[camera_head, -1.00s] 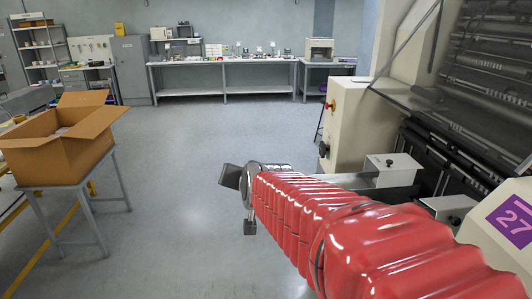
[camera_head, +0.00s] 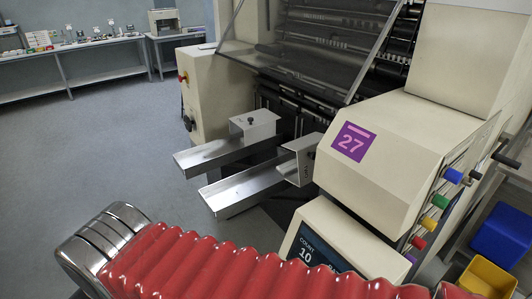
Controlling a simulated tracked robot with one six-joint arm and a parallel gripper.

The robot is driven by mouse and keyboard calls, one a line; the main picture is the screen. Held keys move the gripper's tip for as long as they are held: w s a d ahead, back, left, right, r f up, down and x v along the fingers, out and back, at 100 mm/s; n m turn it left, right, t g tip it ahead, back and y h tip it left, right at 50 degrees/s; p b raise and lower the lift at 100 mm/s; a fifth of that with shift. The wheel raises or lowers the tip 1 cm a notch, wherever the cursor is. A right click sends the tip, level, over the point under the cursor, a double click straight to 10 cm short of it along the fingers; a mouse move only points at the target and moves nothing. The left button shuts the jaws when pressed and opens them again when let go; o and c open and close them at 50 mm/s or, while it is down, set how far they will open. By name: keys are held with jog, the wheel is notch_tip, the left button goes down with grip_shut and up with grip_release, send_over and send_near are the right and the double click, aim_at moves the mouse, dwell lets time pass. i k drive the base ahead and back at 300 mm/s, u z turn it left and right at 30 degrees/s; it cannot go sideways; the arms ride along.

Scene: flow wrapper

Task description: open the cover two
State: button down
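The large cream machine (camera_head: 385,140) fills the right half of the view. A see-through cover panel (camera_head: 305,55) with a thin metal frame hangs tilted on its front, before dark rollers. I see no label marking it as cover two. My arm, in a red ribbed sleeve with a shiny metal end, crosses the bottom of the view. My gripper is not in view, so its fingers are hidden.
Two metal chutes (camera_head: 225,150) (camera_head: 255,188) stick out from the machine. A screen (camera_head: 325,250) and coloured knobs (camera_head: 440,201) are at its near side. Blue (camera_head: 502,236) and yellow (camera_head: 486,280) bins stand at right. A workbench (camera_head: 75,68) is at back left; floor at left is clear.

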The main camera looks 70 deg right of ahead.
aim_at(305, 147)
jog(key=k, duration=0.65)
jog(key=z, duration=0.3)
jog(key=i, duration=1.5)
jog(key=u, duration=0.05)
